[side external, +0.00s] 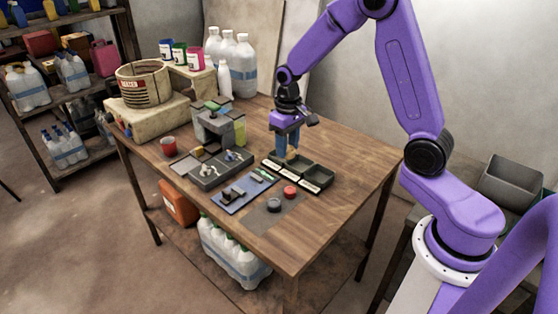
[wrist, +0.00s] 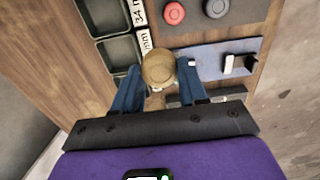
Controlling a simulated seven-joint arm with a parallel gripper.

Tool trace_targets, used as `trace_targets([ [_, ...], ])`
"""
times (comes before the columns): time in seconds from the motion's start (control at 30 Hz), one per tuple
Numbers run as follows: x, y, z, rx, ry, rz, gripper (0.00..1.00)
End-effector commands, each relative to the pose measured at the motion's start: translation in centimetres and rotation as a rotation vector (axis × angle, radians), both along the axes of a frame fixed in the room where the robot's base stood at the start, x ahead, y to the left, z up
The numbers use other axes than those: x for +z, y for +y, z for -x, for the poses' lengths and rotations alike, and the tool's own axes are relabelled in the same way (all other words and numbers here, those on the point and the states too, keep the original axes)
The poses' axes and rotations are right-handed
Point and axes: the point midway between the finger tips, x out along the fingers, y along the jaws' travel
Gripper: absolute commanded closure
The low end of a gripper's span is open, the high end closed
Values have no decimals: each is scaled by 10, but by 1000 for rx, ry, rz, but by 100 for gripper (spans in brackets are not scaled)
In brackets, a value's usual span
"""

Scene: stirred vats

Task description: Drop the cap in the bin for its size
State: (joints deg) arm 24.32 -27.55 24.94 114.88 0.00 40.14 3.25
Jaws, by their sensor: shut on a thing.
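My gripper (side external: 291,153) is shut on a tan cap (wrist: 158,68), which sits between the blue fingertips (wrist: 160,82) in the wrist view. In the side view the gripper points down over the left end of a row of dark bins (side external: 318,176), with the cap above the bins. The wrist view shows two of the bins (wrist: 121,52) to the left of the cap. Their white labels (wrist: 138,12) face the cap; one reads 34 mm, and the other is partly hidden. A red cap (side external: 290,192) and a dark grey cap (side external: 273,205) lie on a grey mat.
A blue mat (side external: 238,198) with a dark fixture lies left of the grey mat. A grey machine (side external: 212,125) and a grey base block (side external: 210,172) stand behind it. A red cup (side external: 168,145) is at the left. The table's right side is clear.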

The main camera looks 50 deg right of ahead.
Motion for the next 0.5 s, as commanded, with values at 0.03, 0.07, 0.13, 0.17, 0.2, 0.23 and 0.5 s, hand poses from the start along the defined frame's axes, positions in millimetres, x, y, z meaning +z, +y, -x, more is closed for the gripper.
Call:
trace_targets([
  [0.03, 3, -10, -14, -5, -3, 0, 90],
  [0.07, 4, -15, -20, -5, -1, 0, 90],
  [0.13, 9, -28, -36, -4, -2, 0, 90],
  [0.17, 11, -34, -42, -5, -2, 0, 90],
  [0.2, 13, -42, -50, -4, 0, 0, 90],
  [0.23, 15, -48, -55, -5, -1, 0, 90],
  [0.5, 27, -88, -84, -2, 0, 0, 90],
])
